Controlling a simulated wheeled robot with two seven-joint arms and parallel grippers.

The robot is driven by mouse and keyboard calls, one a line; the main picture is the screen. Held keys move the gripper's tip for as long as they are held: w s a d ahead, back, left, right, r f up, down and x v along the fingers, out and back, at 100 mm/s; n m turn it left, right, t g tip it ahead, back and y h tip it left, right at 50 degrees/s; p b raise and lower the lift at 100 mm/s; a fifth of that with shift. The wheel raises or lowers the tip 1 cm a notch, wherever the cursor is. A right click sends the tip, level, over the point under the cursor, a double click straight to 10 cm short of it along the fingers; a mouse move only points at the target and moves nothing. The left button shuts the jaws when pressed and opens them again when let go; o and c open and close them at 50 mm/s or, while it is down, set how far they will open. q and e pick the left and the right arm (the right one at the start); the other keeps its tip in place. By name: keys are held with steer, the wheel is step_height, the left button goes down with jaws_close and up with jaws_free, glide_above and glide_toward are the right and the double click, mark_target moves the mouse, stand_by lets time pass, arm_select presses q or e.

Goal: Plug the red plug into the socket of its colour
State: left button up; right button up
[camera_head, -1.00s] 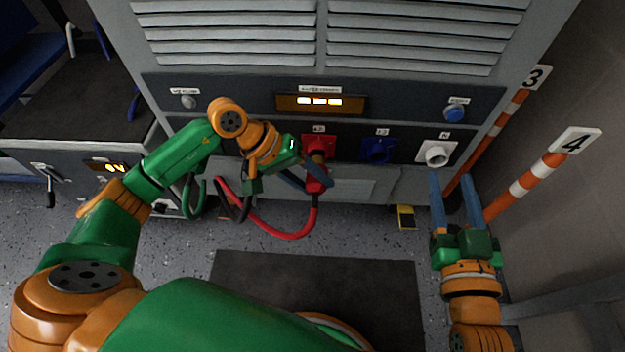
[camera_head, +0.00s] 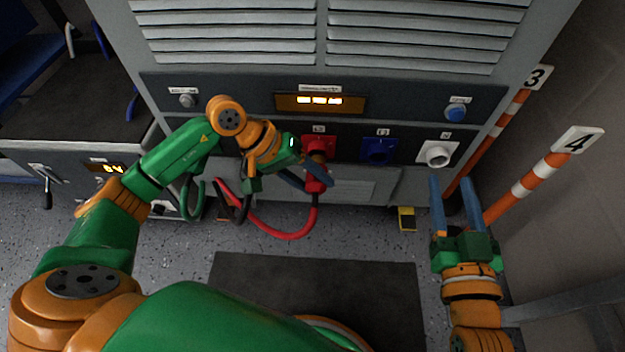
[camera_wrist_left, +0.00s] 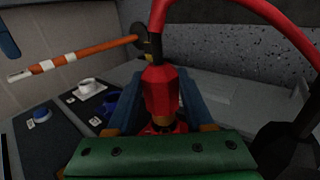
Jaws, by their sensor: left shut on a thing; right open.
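The red plug (camera_head: 316,180) with its red cable is held in my left gripper (camera_head: 317,178), whose blue fingers close on its sides. The plug's front end is at the red socket (camera_head: 319,146) on the dark panel; I cannot tell how deep it sits. In the left wrist view the red plug (camera_wrist_left: 160,92) stands between the blue fingers, with a red part just beyond it, mostly hidden by the green gripper body. My right gripper (camera_head: 456,190) is open and empty, below the white socket (camera_head: 436,153).
A blue socket (camera_head: 378,150) sits right of the red one. A blue button (camera_head: 455,113) and a lit display (camera_head: 320,102) are above. Striped posts (camera_head: 530,180) stand at the right. A dark mat (camera_head: 318,290) lies on the floor.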

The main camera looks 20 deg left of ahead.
arm_select(q)
steer(key=shift+w+a+b, duration=0.25)
steer(key=shift+w+b, duration=0.3)
steer(key=shift+w, duration=0.2)
steer(key=shift+w+a+b, duration=0.2)
steer(key=shift+w+b, duration=0.3)
steer(key=shift+w, duration=0.25)
steer(key=o, duration=1.6)
steer(key=shift+c, duration=0.2)
steer(key=p+v, duration=0.2)
steer(key=v, duration=0.5)
